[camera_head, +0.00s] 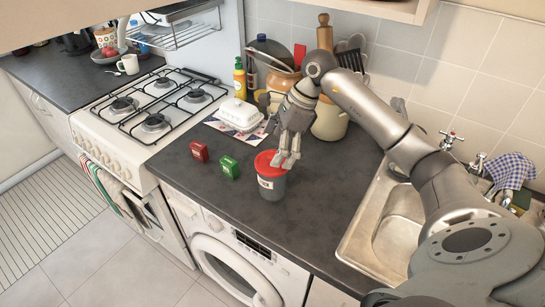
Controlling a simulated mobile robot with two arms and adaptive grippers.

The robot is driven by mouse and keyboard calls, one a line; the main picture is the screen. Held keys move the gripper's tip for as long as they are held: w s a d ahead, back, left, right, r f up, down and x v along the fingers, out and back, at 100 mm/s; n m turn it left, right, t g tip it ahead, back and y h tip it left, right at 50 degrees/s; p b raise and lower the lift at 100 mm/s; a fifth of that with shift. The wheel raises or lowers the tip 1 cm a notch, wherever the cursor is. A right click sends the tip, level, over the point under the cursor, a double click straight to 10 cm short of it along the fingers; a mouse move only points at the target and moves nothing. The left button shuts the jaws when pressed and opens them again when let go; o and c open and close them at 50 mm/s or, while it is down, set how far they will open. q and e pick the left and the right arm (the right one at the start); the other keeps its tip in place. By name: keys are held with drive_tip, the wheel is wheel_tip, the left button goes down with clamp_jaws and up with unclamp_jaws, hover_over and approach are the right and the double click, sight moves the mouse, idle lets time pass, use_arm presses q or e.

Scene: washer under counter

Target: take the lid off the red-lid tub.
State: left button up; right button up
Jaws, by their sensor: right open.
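The tub (271,188) is dark grey with a white label and stands upright on the dark counter above the washer. Its red lid (266,163) sits on top of it. My right gripper (286,161) comes down from above, with its fingertips at the right part of the lid. The gripper is open. I cannot tell whether the fingertips touch the lid, and they hide part of it. My left gripper is not in view.
A white butter dish (240,113) and utensil jars are behind. The sink (397,222) lies to the right, the gas stove (153,106) to the left. The counter in front of the boxes is clear.

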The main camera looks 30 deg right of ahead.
sight(273, 154)
drive_tip(key=shift+p+x, duration=0.45)
drive_tip(key=shift+x, duration=1.05)
drive_tip(key=c, duration=0.8)
drive_tip(key=shift+r, duration=0.1)
